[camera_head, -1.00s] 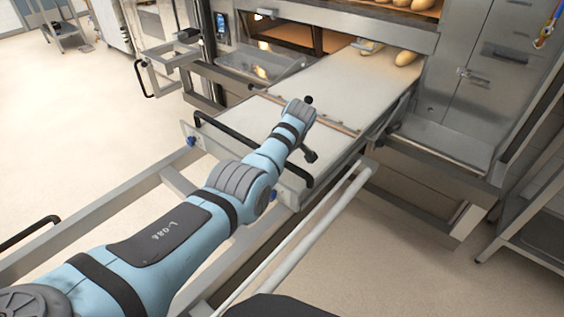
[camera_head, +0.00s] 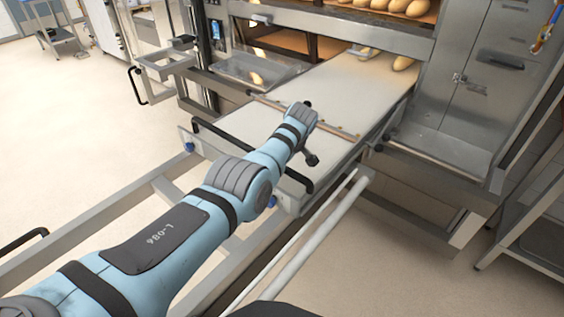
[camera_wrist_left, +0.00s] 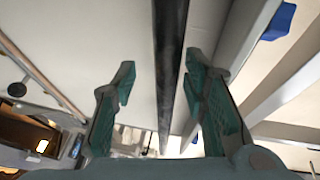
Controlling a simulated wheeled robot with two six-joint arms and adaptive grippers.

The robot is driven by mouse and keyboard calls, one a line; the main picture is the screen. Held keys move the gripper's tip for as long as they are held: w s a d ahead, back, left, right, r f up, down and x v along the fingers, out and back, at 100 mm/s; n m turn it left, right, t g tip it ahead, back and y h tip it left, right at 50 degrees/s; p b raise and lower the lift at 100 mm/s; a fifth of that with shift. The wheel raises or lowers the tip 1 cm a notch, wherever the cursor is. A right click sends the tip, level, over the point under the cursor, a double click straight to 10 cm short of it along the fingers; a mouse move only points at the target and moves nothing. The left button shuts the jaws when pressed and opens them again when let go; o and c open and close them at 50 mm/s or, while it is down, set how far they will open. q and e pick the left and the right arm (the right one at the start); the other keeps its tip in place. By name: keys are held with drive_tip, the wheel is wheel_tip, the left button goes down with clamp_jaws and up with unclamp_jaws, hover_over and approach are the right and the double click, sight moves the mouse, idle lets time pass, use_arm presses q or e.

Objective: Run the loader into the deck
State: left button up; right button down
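The loader (camera_head: 248,122) is a long pale belt on a metal frame, with its far end at the oven deck mouth and a cross bar (camera_head: 335,131) over it. A black handle bar (camera_head: 212,131) runs along its near end. My left arm reaches over this end; its fingers are hidden in the head view. In the left wrist view, the fingers of my left gripper (camera_wrist_left: 158,85) are apart, with the black bar (camera_wrist_left: 169,40) running between them, nearer the right finger. I cannot tell whether they touch it. My right gripper is not in view.
A steel cabinet (camera_head: 480,85) stands right of the belt. Rails (camera_head: 90,220) run along the loader's near side. The floor at left is open.

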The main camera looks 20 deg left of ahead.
use_arm(q)
drive_tip(key=v, duration=1.2)
